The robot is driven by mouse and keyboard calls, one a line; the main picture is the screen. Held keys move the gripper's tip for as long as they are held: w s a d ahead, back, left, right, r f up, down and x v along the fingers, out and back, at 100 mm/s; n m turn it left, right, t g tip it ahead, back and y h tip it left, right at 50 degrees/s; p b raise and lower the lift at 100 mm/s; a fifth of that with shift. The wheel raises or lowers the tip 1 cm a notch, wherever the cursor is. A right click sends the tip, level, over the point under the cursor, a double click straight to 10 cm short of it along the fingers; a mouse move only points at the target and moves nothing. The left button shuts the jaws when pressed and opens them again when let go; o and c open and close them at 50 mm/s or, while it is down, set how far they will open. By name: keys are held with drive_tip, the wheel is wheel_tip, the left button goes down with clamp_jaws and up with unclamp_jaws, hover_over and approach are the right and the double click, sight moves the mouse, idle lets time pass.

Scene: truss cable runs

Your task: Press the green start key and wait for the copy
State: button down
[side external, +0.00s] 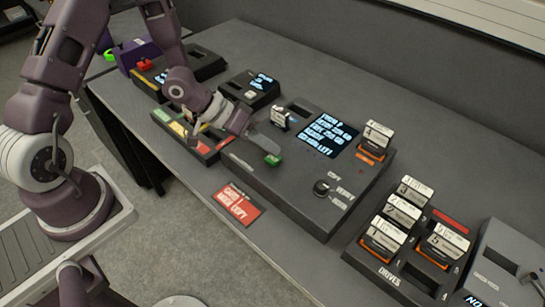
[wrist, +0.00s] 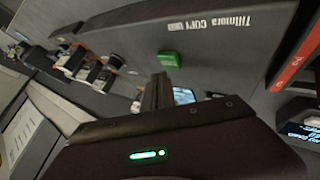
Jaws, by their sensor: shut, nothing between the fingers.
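The green start key (side external: 272,159) sits on the front left of the large dark grey copier (side external: 290,195). It also shows in the wrist view (wrist: 169,59), just beyond my fingertips. My gripper (side external: 264,147) is shut and empty, its fingertips close to the key; I cannot tell whether they touch it. The copier has a lit blue-and-white screen (side external: 328,135), its text too small to read surely, and a round black knob (side external: 321,188). One white-labelled drive (side external: 280,118) stands in its left slot and another (side external: 376,137) in its right slot.
A rack marked DRIVES (side external: 388,273) holds several labelled drives at the right, beside a grey box (side external: 508,255). A red card (side external: 238,207) lies at the table's front edge. A tray with coloured sections (side external: 168,122) and a small screen unit (side external: 250,88) stand left of the copier.

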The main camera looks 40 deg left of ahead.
sight(268, 158)
drive_tip(key=shift+f, duration=0.1)
idle(0.7)
drive_tip(key=shift+f, duration=0.3)
drive_tip(key=shift+f, duration=0.5)
idle(0.7)
drive_tip(key=shift+r, duration=0.95)
drive_tip(key=shift+r, duration=2.5)
